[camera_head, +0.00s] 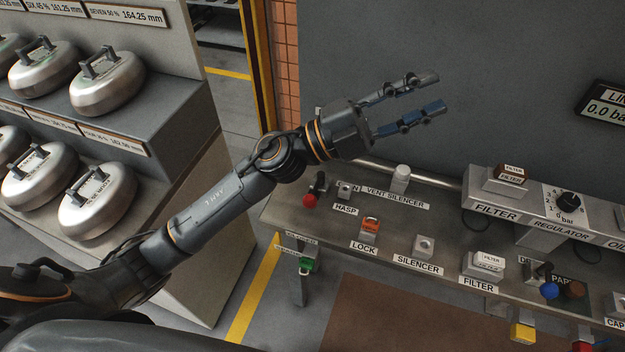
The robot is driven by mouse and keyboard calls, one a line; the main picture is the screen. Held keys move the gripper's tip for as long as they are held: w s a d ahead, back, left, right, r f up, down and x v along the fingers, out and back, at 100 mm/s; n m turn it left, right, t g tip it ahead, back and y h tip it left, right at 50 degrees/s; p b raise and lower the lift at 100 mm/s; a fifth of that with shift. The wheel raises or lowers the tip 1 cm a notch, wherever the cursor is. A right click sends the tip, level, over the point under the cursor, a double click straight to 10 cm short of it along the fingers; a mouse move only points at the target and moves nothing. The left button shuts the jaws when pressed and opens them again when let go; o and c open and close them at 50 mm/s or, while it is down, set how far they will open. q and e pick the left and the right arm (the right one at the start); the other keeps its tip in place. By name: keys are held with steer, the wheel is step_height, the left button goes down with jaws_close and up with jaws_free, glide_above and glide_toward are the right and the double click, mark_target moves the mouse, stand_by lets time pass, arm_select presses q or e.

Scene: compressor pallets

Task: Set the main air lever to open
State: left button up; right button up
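A small lever with a red ball knob (310,200) and a dark handle stands at the left end of the grey bench; I take it to be the main air lever. Its knob points down toward the bench's front edge. A label beside it is partly covered and hard to read. My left gripper (440,91) is open and empty, its two fingers spread and pointing right. In the picture it is above and to the right of the lever, apart from it. My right gripper is out of view.
The bench (325,229) carries a hasp block (345,189), vent silencer (400,179), orange lock (370,225), silencer (425,246), filter blocks (485,262), a regulator dial (568,203) and a blue-knobbed lever (549,290). Metal weights (98,200) fill the stepped shelf at left.

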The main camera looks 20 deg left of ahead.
arm_select(q)
steer(key=s+d+f+m+g+y, duration=0.3)
steer(key=f+m+g, duration=0.1)
steer(key=m+g, duration=0.4)
steer(key=g+y, duration=0.1)
steer(key=y, duration=1.5)
glide_toward(314, 188)
steer(key=shift+g, duration=0.3)
steer(key=f+p, duration=0.1)
steer(key=f, duration=0.2)
steer(key=d+f+p, duration=0.1)
steer(key=f, duration=0.2)
steer(key=shift+w+d+f, duration=0.15)
steer(key=shift+f, duration=0.05)
steer(key=shift+d+f, duration=0.1)
steer(key=shift+f, duration=0.45)
jaws_close()
